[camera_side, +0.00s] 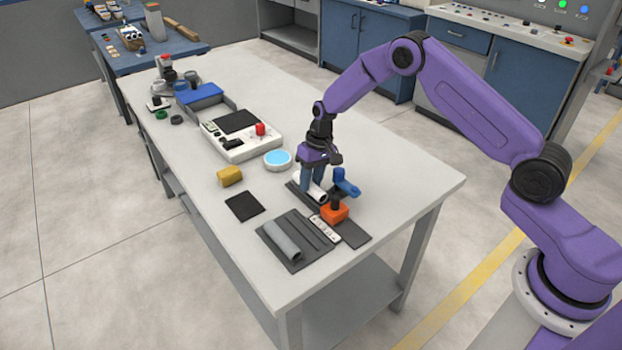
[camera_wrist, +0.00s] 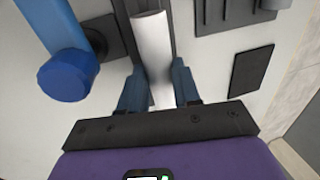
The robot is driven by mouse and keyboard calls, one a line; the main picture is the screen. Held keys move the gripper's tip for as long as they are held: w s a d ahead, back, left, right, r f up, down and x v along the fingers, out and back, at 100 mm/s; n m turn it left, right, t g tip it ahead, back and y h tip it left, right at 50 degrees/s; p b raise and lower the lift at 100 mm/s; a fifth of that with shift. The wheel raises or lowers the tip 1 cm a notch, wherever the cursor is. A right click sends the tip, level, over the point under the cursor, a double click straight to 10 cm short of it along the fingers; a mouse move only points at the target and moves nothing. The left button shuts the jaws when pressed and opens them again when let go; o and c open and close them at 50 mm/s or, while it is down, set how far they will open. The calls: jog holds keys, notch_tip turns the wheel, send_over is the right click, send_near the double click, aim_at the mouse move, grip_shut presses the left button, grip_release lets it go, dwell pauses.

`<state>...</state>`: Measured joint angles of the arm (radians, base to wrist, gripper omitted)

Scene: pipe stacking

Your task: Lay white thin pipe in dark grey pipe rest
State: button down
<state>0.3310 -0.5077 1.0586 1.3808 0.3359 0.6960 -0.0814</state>
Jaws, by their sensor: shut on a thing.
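My gripper (camera_side: 312,187) points down over the table and is shut on the white thin pipe (camera_side: 322,197). In the wrist view the pipe (camera_wrist: 152,45) runs up from between the blue fingers of my gripper (camera_wrist: 157,88). A dark strip (camera_side: 297,196) lies at or under the pipe; I cannot tell whether they touch. A dark grey ridged plate (camera_side: 306,229), which looks like the pipe rest, lies nearer the front edge with a thicker grey pipe (camera_side: 282,240) on its left part. Its ridges (camera_wrist: 216,14) show at the top of the wrist view.
A blue and orange clamp-like fixture (camera_side: 335,211) stands close beside my gripper; its blue end (camera_wrist: 68,75) is near in the wrist view. A black pad (camera_side: 244,206), yellow block (camera_side: 230,176), blue-topped round dish (camera_side: 277,159) and white device (camera_side: 240,136) lie farther left.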

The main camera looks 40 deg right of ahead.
jog(key=shift+f, duration=0.4)
jog(key=c, duration=0.8)
grip_release()
